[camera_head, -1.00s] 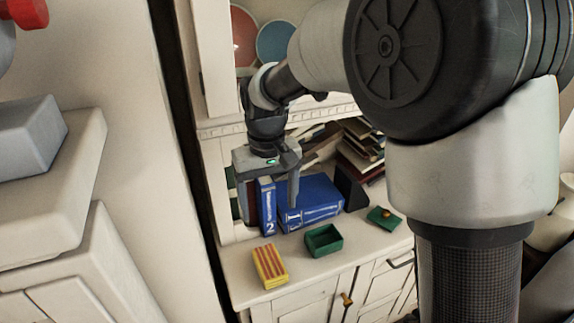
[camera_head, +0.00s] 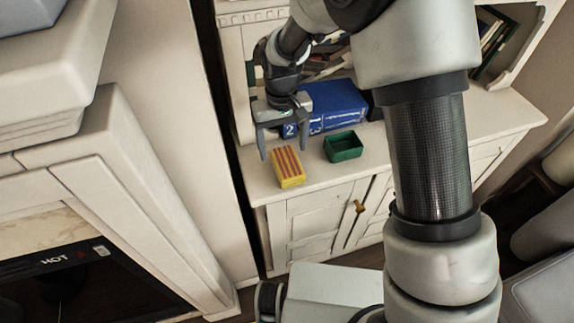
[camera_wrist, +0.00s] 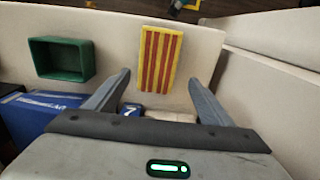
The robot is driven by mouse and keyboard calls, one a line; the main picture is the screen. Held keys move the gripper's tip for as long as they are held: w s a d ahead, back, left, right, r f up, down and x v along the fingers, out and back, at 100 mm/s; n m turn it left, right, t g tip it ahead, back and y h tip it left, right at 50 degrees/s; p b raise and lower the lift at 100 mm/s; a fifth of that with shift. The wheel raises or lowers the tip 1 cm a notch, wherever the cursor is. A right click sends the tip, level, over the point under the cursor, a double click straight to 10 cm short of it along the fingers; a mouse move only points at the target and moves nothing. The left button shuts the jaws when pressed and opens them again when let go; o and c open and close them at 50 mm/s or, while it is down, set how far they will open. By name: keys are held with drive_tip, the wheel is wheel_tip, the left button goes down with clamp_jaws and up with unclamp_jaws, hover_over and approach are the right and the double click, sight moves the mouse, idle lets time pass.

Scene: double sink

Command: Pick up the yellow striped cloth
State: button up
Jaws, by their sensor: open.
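The yellow striped cloth (camera_head: 287,167) looks like a small yellow block with red-brown stripes. It sits on the white cabinet top (camera_head: 262,185) near its left front edge. In the wrist view the cloth (camera_wrist: 158,60) lies ahead of and between my two fingers. My gripper (camera_head: 283,146) is open and empty. It is just behind the cloth in the head view, with its fingers pointing down. I cannot tell its exact height above the cabinet top.
A green open box (camera_head: 343,146) stands to the right of the cloth. Blue books (camera_head: 335,105) are behind it, close to my gripper. The wall (camera_head: 170,90) is to the left. The cabinet top is clear at the right front.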

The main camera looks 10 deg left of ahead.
sight(286, 158)
drive_tip(key=f, duration=0.4)
drive_tip(key=shift+s+d, duration=0.1)
drive_tip(key=shift+d, duration=0.3)
drive_tip(key=shift+f+b, duration=0.3)
drive_tip(key=shift+f, duration=0.25)
drive_tip(key=c, duration=1.2)
wheel_tip(286, 158, up, 10)
drive_tip(key=shift+r+p, duration=0.1)
drive_tip(key=shift+p, duration=0.5)
